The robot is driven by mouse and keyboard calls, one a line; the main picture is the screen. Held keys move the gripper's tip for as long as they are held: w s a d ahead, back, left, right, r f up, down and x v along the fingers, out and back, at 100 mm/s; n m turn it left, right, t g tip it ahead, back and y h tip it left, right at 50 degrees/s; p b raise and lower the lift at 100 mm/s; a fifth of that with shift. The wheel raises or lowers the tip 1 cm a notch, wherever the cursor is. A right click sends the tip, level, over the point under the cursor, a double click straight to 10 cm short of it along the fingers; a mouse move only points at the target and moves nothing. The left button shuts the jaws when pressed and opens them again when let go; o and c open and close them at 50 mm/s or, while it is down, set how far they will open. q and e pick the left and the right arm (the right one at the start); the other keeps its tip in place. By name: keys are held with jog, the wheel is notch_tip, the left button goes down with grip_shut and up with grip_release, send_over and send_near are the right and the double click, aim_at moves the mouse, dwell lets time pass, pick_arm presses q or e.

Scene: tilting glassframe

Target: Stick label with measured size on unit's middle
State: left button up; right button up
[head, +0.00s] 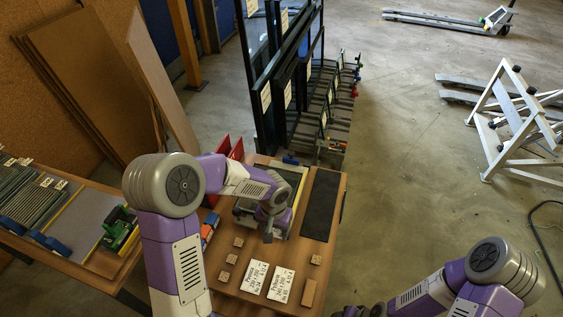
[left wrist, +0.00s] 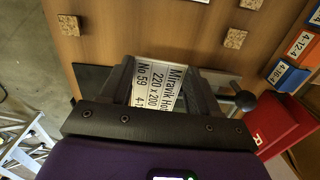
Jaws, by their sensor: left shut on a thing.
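My left gripper (head: 267,236) is over the middle of the workbench. In the left wrist view, its dark jaws (left wrist: 160,85) are shut on a white label (left wrist: 155,82) printed "Miravik Ho…", "220 x 200", "No 59". A small framed unit (head: 284,222) lies on the bench under my left wrist, which hides much of it. I cannot tell whether the label touches it. Two more white labels lie at the bench's front, a left one (head: 254,276) and a right one (head: 281,284).
Small cork blocks (head: 232,258) lie around the labels. A dark mat (head: 320,205) covers the bench's right side. Red holders (head: 235,150) and blue-and-orange boxes (head: 209,226) stand at the left. A rack of framed glass (head: 265,98) stands behind. A side table (head: 75,228) is at the left.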

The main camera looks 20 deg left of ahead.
pick_arm(q)
jog(key=w+a+r+p, duration=0.2)
jog(key=w+a+p, duration=0.1)
jog(key=w, duration=0.4)
jog(key=w+a+r+p, duration=0.3)
jog(key=w+a+p, duration=0.1)
jog(key=w, duration=0.3)
jog(key=shift+a+n, duration=0.3)
jog(key=shift+a, duration=0.5)
jog(key=shift+f+b, duration=2.6)
jog(key=shift+f, duration=1.25)
jog(key=shift+f+b, duration=0.35)
jog(key=shift+f, duration=0.15)
jog(key=o, duration=1.1)
